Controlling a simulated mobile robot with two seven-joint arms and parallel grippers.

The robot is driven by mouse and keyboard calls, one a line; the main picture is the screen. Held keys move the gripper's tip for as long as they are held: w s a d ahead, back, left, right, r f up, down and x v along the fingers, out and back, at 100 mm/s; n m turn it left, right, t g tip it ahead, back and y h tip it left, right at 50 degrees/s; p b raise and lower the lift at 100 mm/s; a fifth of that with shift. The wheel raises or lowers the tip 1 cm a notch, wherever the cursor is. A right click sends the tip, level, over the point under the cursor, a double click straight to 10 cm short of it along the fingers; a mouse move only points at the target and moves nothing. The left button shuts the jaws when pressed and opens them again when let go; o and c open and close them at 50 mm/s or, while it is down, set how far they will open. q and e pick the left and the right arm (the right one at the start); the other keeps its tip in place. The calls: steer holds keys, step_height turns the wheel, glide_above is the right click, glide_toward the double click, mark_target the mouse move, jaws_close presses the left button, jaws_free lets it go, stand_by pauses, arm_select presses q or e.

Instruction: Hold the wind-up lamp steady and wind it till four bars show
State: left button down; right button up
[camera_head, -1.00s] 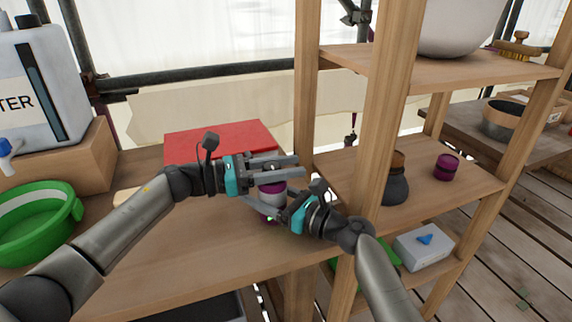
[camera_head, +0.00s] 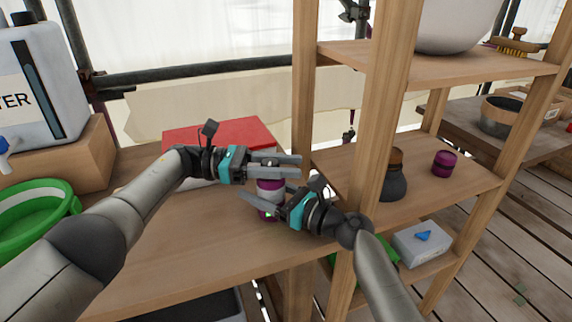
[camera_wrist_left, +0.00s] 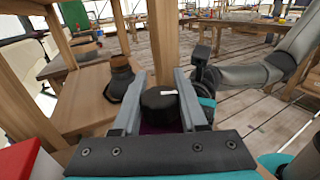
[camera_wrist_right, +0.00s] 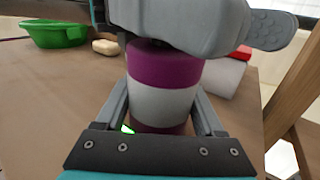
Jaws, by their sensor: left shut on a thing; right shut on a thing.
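The wind-up lamp (camera_head: 269,187), with purple and pale grey bands, stands on the wooden bench beside the shelf post. My left gripper (camera_head: 298,165) reaches over its top. In the left wrist view its fingers are shut on the round black knob (camera_wrist_left: 160,102) with a white mark. My right gripper (camera_head: 256,198) is lower and shut on the lamp's body, which fills the space between its fingers in the right wrist view (camera_wrist_right: 162,103). A small green light shows low on the body. The fingers partly hide it, and I cannot count the bars.
A red box (camera_head: 225,137) lies behind the lamp. A green tub (camera_head: 35,215) and a water container (camera_head: 40,90) are at the left. The shelf unit at right holds a dark bottle (camera_head: 394,180) and a purple pot (camera_head: 444,163). The front of the bench is clear.

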arm_select(q)
steer(key=shift+s+f, duration=0.1)
stand_by(0.7)
steer(key=shift+c, duration=2.2)
jaws_free()
steer(key=shift+r, duration=0.2)
step_height(320, 180, up, 10)
steer(key=shift+f, duration=0.15)
